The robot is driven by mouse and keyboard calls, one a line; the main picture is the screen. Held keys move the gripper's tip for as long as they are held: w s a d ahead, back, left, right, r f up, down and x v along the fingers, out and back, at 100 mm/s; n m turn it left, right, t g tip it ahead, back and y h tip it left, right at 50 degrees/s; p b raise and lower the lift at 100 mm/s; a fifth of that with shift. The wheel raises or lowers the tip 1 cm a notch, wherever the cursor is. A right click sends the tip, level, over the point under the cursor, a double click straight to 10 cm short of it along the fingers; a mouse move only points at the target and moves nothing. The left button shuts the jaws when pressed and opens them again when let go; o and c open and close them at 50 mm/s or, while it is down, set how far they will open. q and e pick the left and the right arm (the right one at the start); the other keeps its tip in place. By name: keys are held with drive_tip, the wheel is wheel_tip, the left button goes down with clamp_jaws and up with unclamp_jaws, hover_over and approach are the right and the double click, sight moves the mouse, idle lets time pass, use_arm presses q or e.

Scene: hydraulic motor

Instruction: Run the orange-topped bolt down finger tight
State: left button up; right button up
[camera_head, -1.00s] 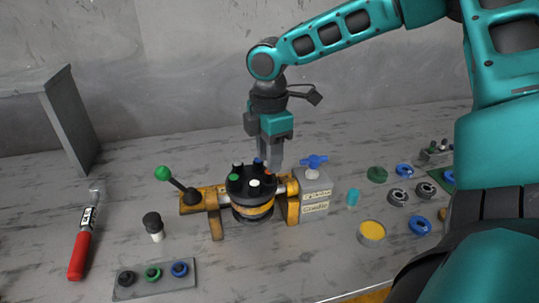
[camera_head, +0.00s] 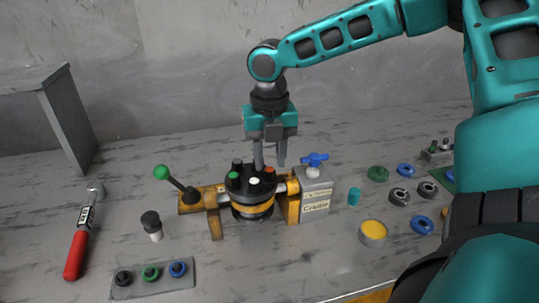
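The orange-topped bolt (camera_head: 269,171) sits at the right side of the black top plate (camera_head: 243,189) of the motor. Only its small orange top shows. My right gripper (camera_head: 270,167) points down over the plate with its two fingers apart. In the picture the orange top lies between the fingertips, one on each side. I see a gap between them and cannot tell whether either finger touches the bolt. Other bolts stand on the plate, one with a white top (camera_head: 254,181) and one with a green top (camera_head: 232,175). My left gripper is not in view.
The motor sits in a yellow fixture with a green-knobbed lever (camera_head: 162,172) and a grey block (camera_head: 316,197) with a blue handle. A red-handled tool (camera_head: 77,252) and a tray (camera_head: 150,287) lie left. Several rings and a yellow-topped cup (camera_head: 373,231) lie right.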

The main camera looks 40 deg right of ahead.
sight(270, 169)
drive_tip(key=shift+f+b, duration=0.5)
drive_tip(key=shift+f, duration=0.15)
drive_tip(key=shift+p, duration=0.45)
drive_tip(key=shift+f, duration=0.2)
idle(0.5)
drive_tip(key=shift+f+b, duration=0.55)
drive_tip(key=shift+f, duration=0.35)
drive_tip(key=shift+r+p, duration=0.25)
drive_tip(key=shift+p, duration=0.25)
drive_tip(key=shift+c, duration=0.3)
